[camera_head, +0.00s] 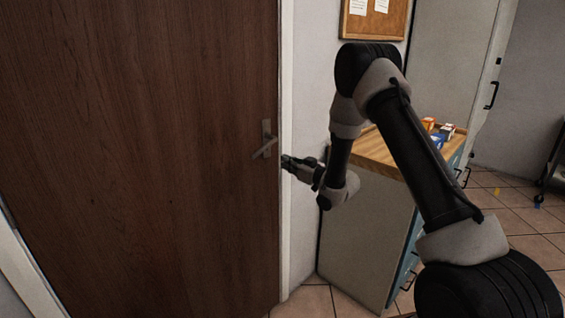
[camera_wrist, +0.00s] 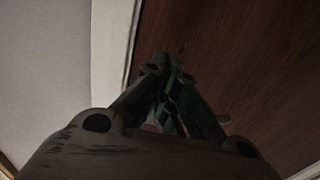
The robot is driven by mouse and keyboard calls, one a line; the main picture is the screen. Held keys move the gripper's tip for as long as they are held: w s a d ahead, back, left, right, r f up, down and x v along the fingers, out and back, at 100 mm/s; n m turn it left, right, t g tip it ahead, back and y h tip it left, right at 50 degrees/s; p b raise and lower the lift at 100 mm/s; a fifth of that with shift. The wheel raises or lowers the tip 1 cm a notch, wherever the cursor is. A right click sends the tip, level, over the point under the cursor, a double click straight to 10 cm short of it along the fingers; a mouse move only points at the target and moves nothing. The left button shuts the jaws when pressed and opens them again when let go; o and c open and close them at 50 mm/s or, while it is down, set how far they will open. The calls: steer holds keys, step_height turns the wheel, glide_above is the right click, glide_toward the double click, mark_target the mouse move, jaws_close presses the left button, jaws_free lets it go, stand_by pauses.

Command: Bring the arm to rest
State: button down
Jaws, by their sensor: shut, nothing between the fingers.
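My gripper (camera_head: 288,162) is at the right edge of a brown wooden door (camera_head: 150,130), just right of the door's lever handle (camera_head: 265,146). My arm is bent, reaching from the lower right up and across to the door. In the wrist view my gripper (camera_wrist: 158,68) has its fingers drawn together, with nothing seen between them, and the door (camera_wrist: 255,70) fills the right side. I cannot tell whether the fingertips touch the handle or the door frame.
A white door frame (camera_head: 287,220) and wall are beside the door. A cabinet with a wooden top (camera_head: 375,152) stands close behind my arm, with small boxes (camera_head: 446,129) on it. A corkboard (camera_head: 375,22) hangs above. Tiled floor (camera_head: 530,220) is open at the right.

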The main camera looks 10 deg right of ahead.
steer(key=v, duration=0.7)
steer(key=s+d+f+m+g+h, duration=0.1)
steer(key=s+d+f+g+h, duration=0.2)
steer(key=f, duration=0.4)
steer(key=s+d+f+m+g+h, duration=0.1)
steer(key=s+d+f+g+h, duration=0.25)
steer(key=f, duration=0.35)
steer(key=s+d+r+m+g+h, duration=0.1)
steer(key=s+d+g+h, duration=0.2)
steer(key=s+d, duration=0.35)
steer(key=s+d+r+m, duration=0.1)
steer(key=s+r+m, duration=0.1)
steer(key=s+r, duration=1.3)
steer(key=s+d+r+m+h, duration=0.1)
steer(key=s+r+m, duration=0.1)
steer(key=s+r, duration=1.3)
step_height(320, 180, up, 2)
steer(key=shift+d+r, duration=0.1)
steer(key=shift+d, duration=0.15)
